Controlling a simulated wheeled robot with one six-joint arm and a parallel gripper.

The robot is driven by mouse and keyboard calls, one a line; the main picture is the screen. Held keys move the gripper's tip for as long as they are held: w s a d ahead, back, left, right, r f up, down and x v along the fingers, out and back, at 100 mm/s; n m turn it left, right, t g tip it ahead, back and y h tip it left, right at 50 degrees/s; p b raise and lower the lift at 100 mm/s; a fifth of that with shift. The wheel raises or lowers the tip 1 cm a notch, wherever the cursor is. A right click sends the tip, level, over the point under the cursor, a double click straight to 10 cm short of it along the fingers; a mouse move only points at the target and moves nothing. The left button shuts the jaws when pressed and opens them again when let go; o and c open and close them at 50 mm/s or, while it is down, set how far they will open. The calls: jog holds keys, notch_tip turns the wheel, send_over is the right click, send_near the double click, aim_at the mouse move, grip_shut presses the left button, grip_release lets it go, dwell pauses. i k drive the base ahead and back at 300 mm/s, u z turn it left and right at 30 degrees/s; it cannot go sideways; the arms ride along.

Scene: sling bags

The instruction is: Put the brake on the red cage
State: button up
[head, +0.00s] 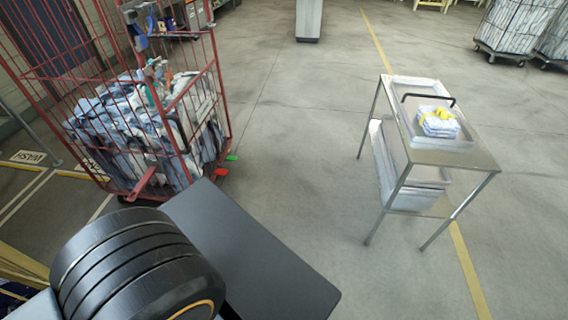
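The red cage (215,95) stands at the left, a tall wire-sided trolley filled with white, grey and blue cloth bags. At its lower right corner, near the floor, a small green pedal (231,157) and a small red pedal (220,171) stick out side by side. I cannot tell from this view which of them is pressed down. A red bar or lever (142,183) slants at the cage's near lower side. The cage's wheels are mostly hidden. A black ribbed joint of my arm fills the lower left; my gripper is not in view.
A steel trolley (455,157) with folded cloths (438,122) and a yellow item on top stands at the right. Floor between cage and trolley is clear. A grey post (308,20) and more filled cages (515,25) stand at the back. Floor markings read WASH at left.

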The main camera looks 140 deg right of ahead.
aim_at(219, 170)
jog(key=z, duration=3.65)
jog(key=k, duration=0.65)
jog(key=z, duration=0.4)
jog(key=i, duration=0.8)
jog(key=z, duration=1)
jog(key=i, duration=0.8)
jog(key=u, duration=0.5)
jog(key=i, duration=0.8)
jog(key=u, duration=0.7)
